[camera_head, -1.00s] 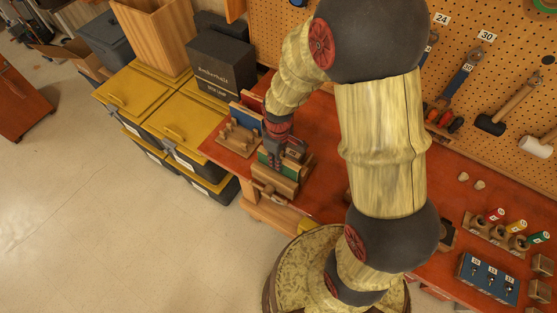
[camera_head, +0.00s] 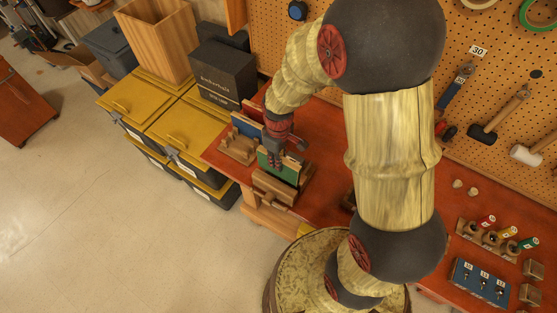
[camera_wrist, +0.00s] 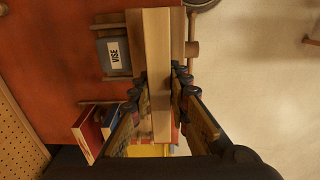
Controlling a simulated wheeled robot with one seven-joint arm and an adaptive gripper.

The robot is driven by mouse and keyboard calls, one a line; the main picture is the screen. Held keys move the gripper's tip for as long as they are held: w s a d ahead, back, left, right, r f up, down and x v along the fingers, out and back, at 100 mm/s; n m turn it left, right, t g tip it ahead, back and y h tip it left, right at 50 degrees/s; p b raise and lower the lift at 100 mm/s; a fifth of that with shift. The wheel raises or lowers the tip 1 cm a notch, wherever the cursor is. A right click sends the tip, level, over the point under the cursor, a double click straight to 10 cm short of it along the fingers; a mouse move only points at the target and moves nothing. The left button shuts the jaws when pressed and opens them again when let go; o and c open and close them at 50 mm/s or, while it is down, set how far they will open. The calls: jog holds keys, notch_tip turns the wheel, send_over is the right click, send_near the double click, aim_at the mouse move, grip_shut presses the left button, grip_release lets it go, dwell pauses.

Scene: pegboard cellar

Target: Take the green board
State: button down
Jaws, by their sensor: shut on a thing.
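The green board (camera_head: 288,170) stands upright above the wooden vise (camera_head: 275,187) near the table's left front corner. More of its green face shows above the vise jaws; I cannot tell whether its lower edge is clear of them. My gripper (camera_head: 275,163) is shut on the board at its left part, pointing down. In the wrist view my fingers (camera_wrist: 162,92) close from both sides on a pale wooden edge running up the picture. The green face is hidden there. The vise label (camera_wrist: 114,53) shows to the left.
A wooden rack (camera_head: 237,148) with a blue board (camera_head: 246,126) stands left of the vise, and a red board (camera_wrist: 88,130) is close by. A black box (camera_head: 224,72) and yellow-lidded bins (camera_head: 135,97) lie beyond. Small tool holders (camera_head: 482,280) fill the table's right.

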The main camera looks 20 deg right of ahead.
jog(key=shift+r+p, duration=1.1)
jog(key=shift+r, duration=0.75)
